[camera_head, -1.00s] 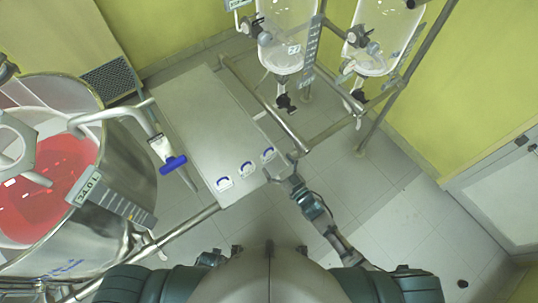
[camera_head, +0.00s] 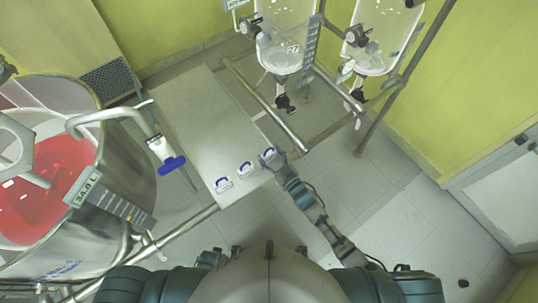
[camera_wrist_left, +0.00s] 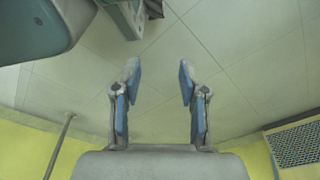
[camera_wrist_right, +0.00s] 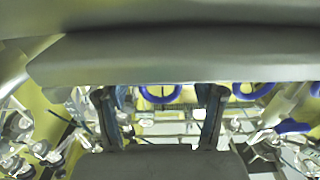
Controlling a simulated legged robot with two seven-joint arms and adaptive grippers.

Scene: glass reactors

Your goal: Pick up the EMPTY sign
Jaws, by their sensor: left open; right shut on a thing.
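Three small signs with blue loop handles stand in a row on the metal table: a left one (camera_head: 222,184), a middle one (camera_head: 245,169) and a right one (camera_head: 269,152). Their words are too small to read. My right gripper (camera_head: 268,159) is at the right sign.
The metal table (camera_head: 200,120) is otherwise bare. A large steel vessel (camera_head: 125,185) with red liquid stands at the left, with a blue-handled pipe (camera_head: 165,155) beside it. Glass reactors (camera_head: 288,40) on a pipe frame (camera_head: 265,105) stand behind.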

